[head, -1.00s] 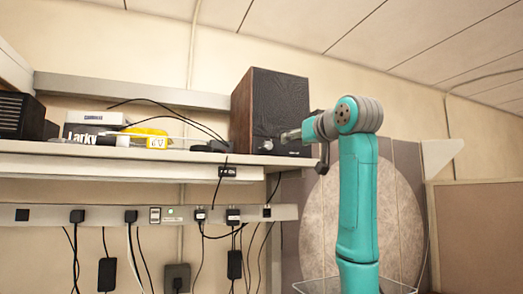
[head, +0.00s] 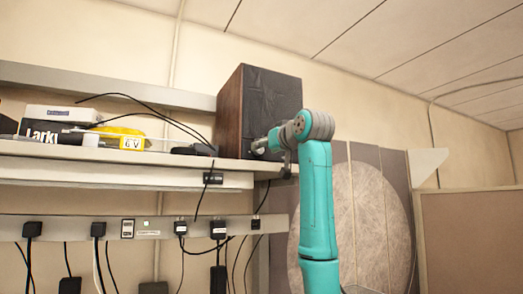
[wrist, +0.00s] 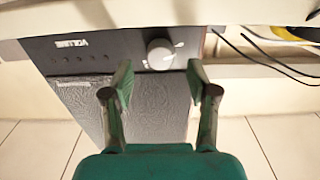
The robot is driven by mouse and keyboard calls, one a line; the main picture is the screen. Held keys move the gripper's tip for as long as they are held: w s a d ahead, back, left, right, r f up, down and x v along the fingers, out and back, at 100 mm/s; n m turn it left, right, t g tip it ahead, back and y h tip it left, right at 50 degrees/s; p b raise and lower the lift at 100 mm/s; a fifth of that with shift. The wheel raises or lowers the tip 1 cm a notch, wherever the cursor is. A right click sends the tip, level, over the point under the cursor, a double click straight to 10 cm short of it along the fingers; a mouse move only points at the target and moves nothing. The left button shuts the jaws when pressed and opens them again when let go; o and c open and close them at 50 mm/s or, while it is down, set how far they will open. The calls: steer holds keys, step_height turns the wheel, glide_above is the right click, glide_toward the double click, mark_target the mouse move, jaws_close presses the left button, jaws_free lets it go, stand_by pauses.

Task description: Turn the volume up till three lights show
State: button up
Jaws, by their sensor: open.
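The speaker (head: 232,115) is a dark box with a wood side, standing on the shelf in the head view. The wrist view shows its dark front panel (wrist: 110,45) upside down, with a pale round knob (wrist: 161,54) that has a light pointer mark. Small dark dots (wrist: 80,58) sit in a row beside the knob under upside-down lettering; none looks lit. My gripper (wrist: 160,76) is open and empty, its two green fingers spread either side of the knob's line and a little short of it. In the head view my arm hides the panel's lower part.
A power strip (head: 80,229) with several plugs runs below. A round pale panel (head: 370,215) stands behind my arm.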

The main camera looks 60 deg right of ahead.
mark_target(262, 149)
steer(key=shift+x, duration=1.55)
jaws_close()
